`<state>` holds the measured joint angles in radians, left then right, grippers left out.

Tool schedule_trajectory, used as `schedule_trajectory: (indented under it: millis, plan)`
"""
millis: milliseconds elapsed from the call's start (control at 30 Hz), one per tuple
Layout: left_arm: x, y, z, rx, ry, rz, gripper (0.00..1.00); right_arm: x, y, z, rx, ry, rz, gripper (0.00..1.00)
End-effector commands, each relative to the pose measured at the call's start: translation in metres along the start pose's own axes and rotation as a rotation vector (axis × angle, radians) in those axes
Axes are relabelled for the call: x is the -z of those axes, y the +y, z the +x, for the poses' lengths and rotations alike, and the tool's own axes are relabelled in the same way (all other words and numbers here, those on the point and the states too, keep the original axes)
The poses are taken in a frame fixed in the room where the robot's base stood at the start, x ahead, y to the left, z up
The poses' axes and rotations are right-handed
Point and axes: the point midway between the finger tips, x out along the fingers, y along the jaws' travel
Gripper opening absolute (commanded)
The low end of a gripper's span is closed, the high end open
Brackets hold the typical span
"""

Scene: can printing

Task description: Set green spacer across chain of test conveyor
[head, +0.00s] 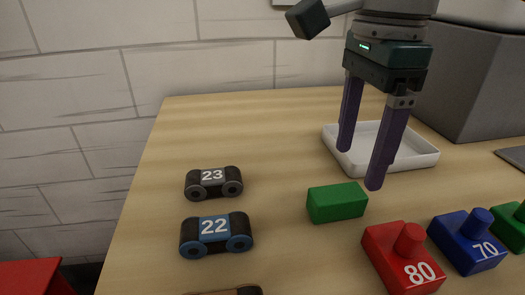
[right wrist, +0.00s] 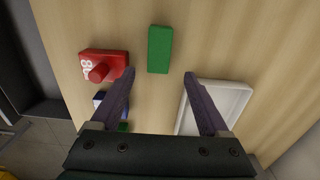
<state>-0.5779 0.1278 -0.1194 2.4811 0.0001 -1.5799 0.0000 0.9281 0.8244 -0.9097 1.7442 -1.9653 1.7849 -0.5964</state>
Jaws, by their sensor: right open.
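The green spacer (head: 337,202) is a plain green block lying on the wooden table. It also shows in the right wrist view (right wrist: 160,50), ahead of the fingertips and roughly between their lines. My right gripper (head: 360,167) points down above the table, with its two purple fingers wide apart and nothing between them. In the head view it is behind and to the right of the spacer, in front of the white tray. In the right wrist view its fingertips (right wrist: 159,73) are apart. I cannot identify the test conveyor or its chain. My left gripper is not in view.
A white tray (head: 424,157) stands behind the right gripper. Dark pieces marked 23 (head: 213,182) and 22 (head: 216,235) lie left. A red block marked 80 (head: 398,263) and a blue block marked 70 (head: 468,243) stand front right. The table's back left is clear.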

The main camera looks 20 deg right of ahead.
Motion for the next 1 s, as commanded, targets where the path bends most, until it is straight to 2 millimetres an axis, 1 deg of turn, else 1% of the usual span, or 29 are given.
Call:
schedule_trajectory:
  millis: [33, 167, 233, 400, 500, 600, 767, 1000]
  plan:
    - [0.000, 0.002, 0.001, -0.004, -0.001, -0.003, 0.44, 0.000, 0.001, 0.007, -0.002, 0.001, -0.001, 0.79]
    - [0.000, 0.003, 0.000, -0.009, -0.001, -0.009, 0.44, 0.000, 0.001, 0.017, -0.002, 0.000, -0.003, 0.79]
    - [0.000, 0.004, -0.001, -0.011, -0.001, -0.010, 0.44, -0.001, 0.002, 0.026, -0.003, 0.001, -0.003, 0.79]
    - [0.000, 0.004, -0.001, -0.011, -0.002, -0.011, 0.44, -0.002, 0.004, 0.054, -0.003, 0.001, -0.004, 0.79]
    - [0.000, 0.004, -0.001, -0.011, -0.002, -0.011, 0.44, -0.001, 0.004, 0.064, -0.002, 0.000, -0.004, 0.79]
    - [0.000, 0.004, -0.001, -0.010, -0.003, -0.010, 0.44, -0.002, 0.003, 0.067, 0.000, 0.000, -0.005, 0.79]
    - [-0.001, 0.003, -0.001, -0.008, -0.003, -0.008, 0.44, -0.002, 0.003, 0.066, 0.001, 0.000, -0.005, 0.79]
    - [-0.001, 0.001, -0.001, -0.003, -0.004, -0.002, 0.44, -0.001, 0.003, 0.066, 0.001, 0.000, -0.005, 0.52]
